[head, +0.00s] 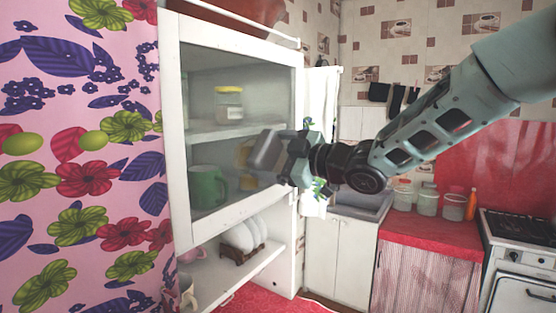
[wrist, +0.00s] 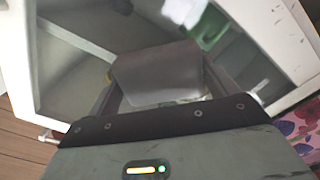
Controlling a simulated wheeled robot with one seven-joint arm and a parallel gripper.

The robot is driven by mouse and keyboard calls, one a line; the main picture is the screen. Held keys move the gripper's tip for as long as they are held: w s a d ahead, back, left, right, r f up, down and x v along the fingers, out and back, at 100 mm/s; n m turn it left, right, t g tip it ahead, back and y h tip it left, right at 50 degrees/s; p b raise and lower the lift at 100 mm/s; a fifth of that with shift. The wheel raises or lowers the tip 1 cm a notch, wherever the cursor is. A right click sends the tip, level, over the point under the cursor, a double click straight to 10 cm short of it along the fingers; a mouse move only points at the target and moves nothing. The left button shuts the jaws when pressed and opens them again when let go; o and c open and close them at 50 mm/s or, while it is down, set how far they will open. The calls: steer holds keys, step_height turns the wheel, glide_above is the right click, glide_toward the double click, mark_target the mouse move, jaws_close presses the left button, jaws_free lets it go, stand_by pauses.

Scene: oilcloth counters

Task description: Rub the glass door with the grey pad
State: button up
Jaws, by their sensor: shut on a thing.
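The glass door (head: 202,105) is a white-framed pane on the front of a white cabinet, and it looks shut. A jar with a yellow lid and a green mug show through the glass. My gripper (head: 282,152) is shut on the grey pad (head: 266,151), which is in front of the right half of the pane. In the wrist view the grey pad (wrist: 158,73) sits between the two fingers, with the white door frame (wrist: 268,40) beyond it. I cannot tell whether the pad touches the glass.
Below the door is an open shelf (head: 240,268) with plates in a rack and cups. A floral cloth (head: 85,150) hangs close on the left. A white towel (head: 319,120) hangs at right of the cabinet. A sink, red counter (head: 425,236) and stove (head: 520,245) stand farther right.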

mark_target(282, 151)
steer(key=shift+s+a+f+b, duration=0.1)
steer(key=shift+s+a+b, duration=1)
steer(key=shift+s, duration=0.2)
steer(key=shift+s+a+f+b, duration=0.1)
steer(key=shift+s+a+b, duration=0.95)
steer(key=shift+s, duration=0.25)
steer(key=shift+s+a+r+b, duration=0.2)
steer(key=shift+s+a+b, duration=0.15)
steer(key=shift+s+b, duration=0.25)
steer(key=shift+w+d+r+p, duration=0.15)
steer(key=shift+w+d+p, duration=0.75)
steer(key=shift+w, duration=0.35)
steer(key=shift+w+d+p, duration=0.5)
steer(key=shift+w+d, duration=0.45)
steer(key=shift+w, duration=0.25)
steer(key=shift+w+d+p, duration=0.5)
steer(key=shift+w+d, duration=0.4)
steer(key=shift+w, duration=0.25)
steer(key=shift+w+d+p, duration=0.5)
steer(key=shift+w+d, duration=0.45)
steer(key=shift+w, duration=0.25)
steer(key=shift+s, duration=0.1)
